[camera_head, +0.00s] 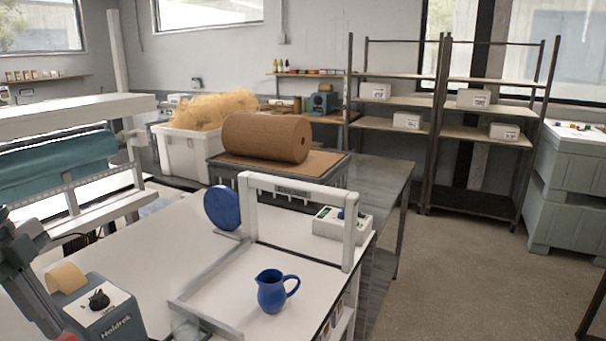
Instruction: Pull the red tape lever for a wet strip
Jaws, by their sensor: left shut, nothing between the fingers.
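The tape dispenser (112,322), a blue-grey box with a pale top and a black knob, stands at the lower left of the bench. A curl of brown paper tape (67,277) shows behind its top. A small patch of red (66,337), which may be the lever, shows at the bottom edge, left of the dispenser. My left gripper (54,322) comes down from the left beside the dispenser, close to the red patch. It is shut and empty; whether it touches the red part cannot be told. The dispenser's lower part is cut off by the frame. My right gripper is not in view.
A blue jug (272,292) stands on the white bench (150,250) inside a low grey frame. A white arch (300,188), a blue disc (222,207) and a small white device (342,224) stand behind. A big brown paper roll (267,138) lies farther back.

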